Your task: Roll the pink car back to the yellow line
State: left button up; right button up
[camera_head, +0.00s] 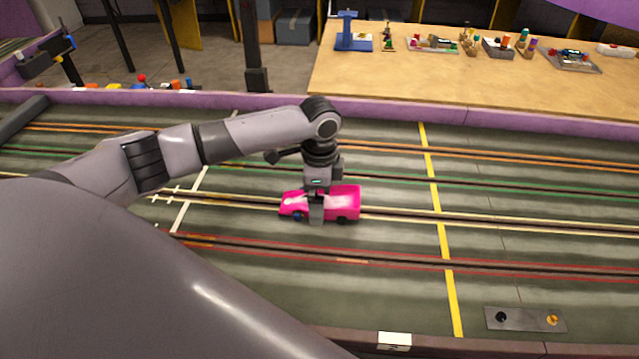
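The pink car (345,203) stands on the slot track, on the lane with pale yellow lines, between a white line (191,203) on its left and the yellow line (437,215) on its right. A clear gap separates the car from the yellow line. My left gripper (316,212) points down at the car's middle, with one finger showing in front of the car's near side. The far finger is hidden, so I cannot tell whether it grips the car. My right gripper is not in view.
A purple wall (470,116) borders the track's far side. A wooden table (420,88) behind it bears several small items. A grey panel with two knobs (525,319) lies at the near right. The lane between car and yellow line is clear.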

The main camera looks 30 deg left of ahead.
aim_at(358, 200)
pick_arm(q)
jog(key=shift+f, duration=0.15)
jog(key=c, duration=1.2)
jog(key=shift+w+d+p, duration=0.15)
jog(key=shift+w+d, duration=0.1)
jog(key=shift+d, duration=0.25)
jog(key=shift+w+d+p, duration=0.15)
jog(key=shift+w+d, duration=0.1)
jog(key=shift+d, duration=0.2)
jog(key=shift+w+d, duration=0.45)
jog(key=shift+d, duration=0.4)
jog(key=shift+w+d, duration=0.2)
jog(key=shift+d, duration=0.3)
jog(key=shift+w+d, duration=0.2)
jog(key=shift+d, duration=0.25)
jog(key=shift+w+d, duration=0.45)
jog(key=shift+d, duration=0.4)
